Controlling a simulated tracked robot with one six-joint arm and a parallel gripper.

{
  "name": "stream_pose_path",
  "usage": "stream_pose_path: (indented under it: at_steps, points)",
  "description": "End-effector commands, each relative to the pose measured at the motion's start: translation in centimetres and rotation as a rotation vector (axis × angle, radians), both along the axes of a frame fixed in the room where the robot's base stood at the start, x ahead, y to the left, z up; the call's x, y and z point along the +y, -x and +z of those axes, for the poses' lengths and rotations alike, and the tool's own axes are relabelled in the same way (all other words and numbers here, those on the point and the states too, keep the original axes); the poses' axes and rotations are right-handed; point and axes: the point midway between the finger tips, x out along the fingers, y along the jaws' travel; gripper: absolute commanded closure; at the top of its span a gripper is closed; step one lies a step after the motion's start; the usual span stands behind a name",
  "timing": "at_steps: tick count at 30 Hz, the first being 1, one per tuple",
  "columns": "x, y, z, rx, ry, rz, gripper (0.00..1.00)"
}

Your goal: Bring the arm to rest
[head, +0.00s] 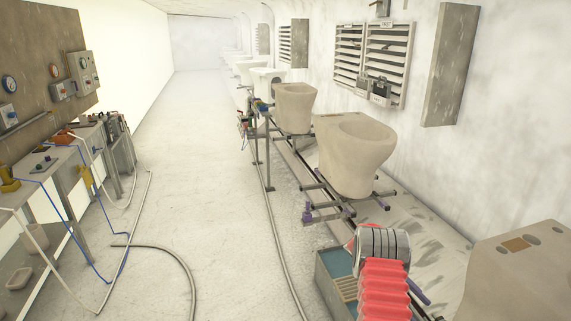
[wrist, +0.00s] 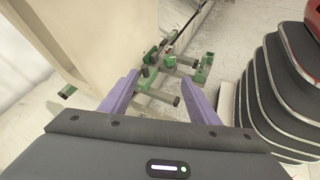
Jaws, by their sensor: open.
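My gripper (wrist: 163,84) shows in the wrist view with its two purple fingers spread apart. Nothing is between the fingers. A beige unglazed ceramic body (wrist: 78,35) is close to the left finger, on the far side of it. Whether they touch cannot be told. Green and grey carrier parts (wrist: 168,62) lie beyond the fingertips. In the head view my arm, with a red bellows and a grey ribbed joint, reaches in at the lower right.
Toilet-shaped ceramic bodies (head: 355,165) stand on carriers along a rail at the right. Another large piece (head: 525,275) is at the lower right. A blue-grey bin (head: 335,285) is beside my arm. Hoses (head: 175,252) cross the floor. The middle aisle (head: 190,140) is clear.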

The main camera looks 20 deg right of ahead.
Motion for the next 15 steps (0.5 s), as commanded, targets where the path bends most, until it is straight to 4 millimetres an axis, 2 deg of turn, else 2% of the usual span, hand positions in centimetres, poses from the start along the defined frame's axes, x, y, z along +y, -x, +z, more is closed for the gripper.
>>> stream_pose_path:
  at_steps: [1,15]
  points:
    - [0.6,-0.7,1.3,-0.028,0.004,0.004,0.45]
    - [6.8,-4.3,10.3,-0.279,0.001,0.024,0.45]
